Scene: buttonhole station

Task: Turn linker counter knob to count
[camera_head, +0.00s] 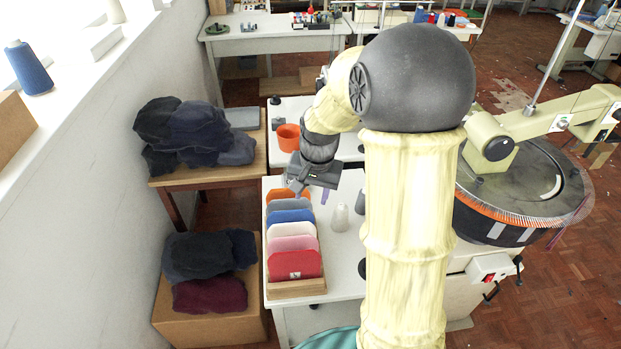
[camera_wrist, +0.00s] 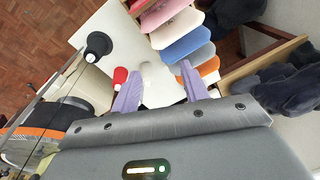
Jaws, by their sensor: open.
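The linker (camera_head: 525,185) is the round machine with a dark top and an orange rim at the right. A white box with a red panel (camera_head: 489,268) and dark knobs sits at its lower front; I cannot tell for sure whether this is the counter. My gripper (camera_head: 312,192) hangs over the white table, left of the linker and apart from it. In the wrist view my gripper (camera_wrist: 160,85) has its two purple fingers spread, with nothing held between them. The linker's edge (camera_wrist: 38,133) shows there at lower left. My arm hides part of the linker's left side.
A rack of coloured panels (camera_head: 293,240) stands below my gripper. Pale cones (camera_head: 340,218) stand on the white table (camera_head: 345,262). A black round piece (camera_wrist: 98,45) is in the wrist view. Dark cloth (camera_head: 195,130) piles up at left. An orange pot (camera_head: 288,137) stands behind.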

